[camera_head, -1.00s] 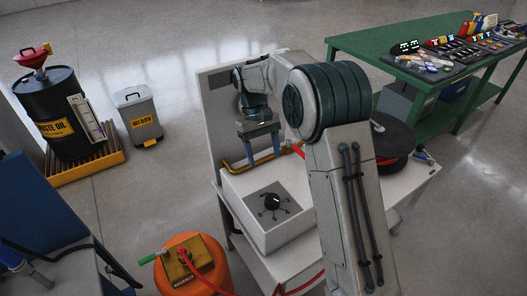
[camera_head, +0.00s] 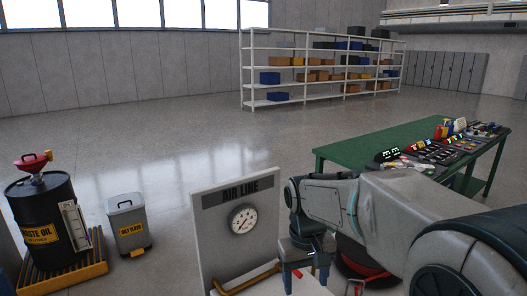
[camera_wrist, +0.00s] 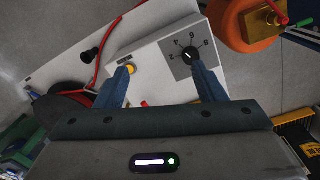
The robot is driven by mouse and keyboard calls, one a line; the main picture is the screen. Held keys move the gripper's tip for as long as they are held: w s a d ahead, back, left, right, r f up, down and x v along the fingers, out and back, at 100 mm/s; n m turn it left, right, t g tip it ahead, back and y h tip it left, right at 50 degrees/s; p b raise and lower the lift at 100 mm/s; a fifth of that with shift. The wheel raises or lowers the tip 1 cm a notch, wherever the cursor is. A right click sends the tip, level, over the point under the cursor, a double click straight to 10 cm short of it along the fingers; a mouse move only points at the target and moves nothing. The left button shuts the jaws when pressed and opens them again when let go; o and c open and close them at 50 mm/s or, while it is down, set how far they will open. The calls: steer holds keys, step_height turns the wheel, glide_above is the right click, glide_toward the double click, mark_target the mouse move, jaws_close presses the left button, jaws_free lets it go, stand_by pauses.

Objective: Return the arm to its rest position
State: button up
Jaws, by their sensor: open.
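My arm reaches in from the lower right of the head view. My gripper (camera_head: 304,277) points down at the right of the white AIR LINE panel (camera_head: 215,243), its lower end cut by the frame edge. In the wrist view my gripper (camera_wrist: 161,70) shows two blue fingers spread wide with nothing held between them. Below them is a white box (camera_wrist: 150,62) with a black rotary knob (camera_wrist: 190,56) on a grey dial plate and a yellow button (camera_wrist: 131,69). I cannot tell the exact height of the fingertips above the box.
A red hose (camera_wrist: 97,62) runs over the white cart. An orange tank (camera_wrist: 240,25) stands beside it. A green table (camera_head: 375,143) with tools is behind my arm. A waste oil drum (camera_head: 42,215) and grey bin (camera_head: 128,222) stand left. Open floor lies beyond.

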steer(key=s+d+m+t+p, duration=0.1)
steer(key=s+d, duration=0.5)
steer(key=s, duration=0.7)
steer(key=shift+r+m+t+y, duration=0.15)
steer(key=shift+m+t+y, duration=0.15)
steer(key=shift+m+t, duration=0.7)
steer(key=shift+a, duration=0.1)
